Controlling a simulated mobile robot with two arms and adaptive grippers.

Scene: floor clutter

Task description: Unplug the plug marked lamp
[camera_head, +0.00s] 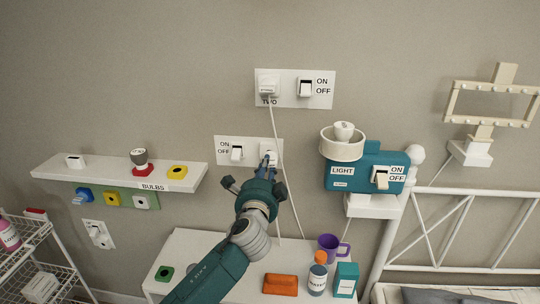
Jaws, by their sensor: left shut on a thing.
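Two white plugs sit at two wall plates with switches. The upper plug (267,86) is in the upper plate (290,77), above small text that looks like TWO, and a cord hangs from it. The lower plug (271,156) is at the right end of the lower plate (221,141), beside a switch (237,153). My left gripper (268,163) reaches up to the lower plate and is shut on the lower plug. Its fingers partly cover this plug. I cannot read the word lamp on either plug. My right gripper is not in view.
A teal LIGHT box (342,171) with a switch is at right. A white table (215,243) below holds an orange block (280,284), a bottle (317,274), a teal box (346,279) and a purple mug (328,246). A BULBS shelf (105,173) is at left.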

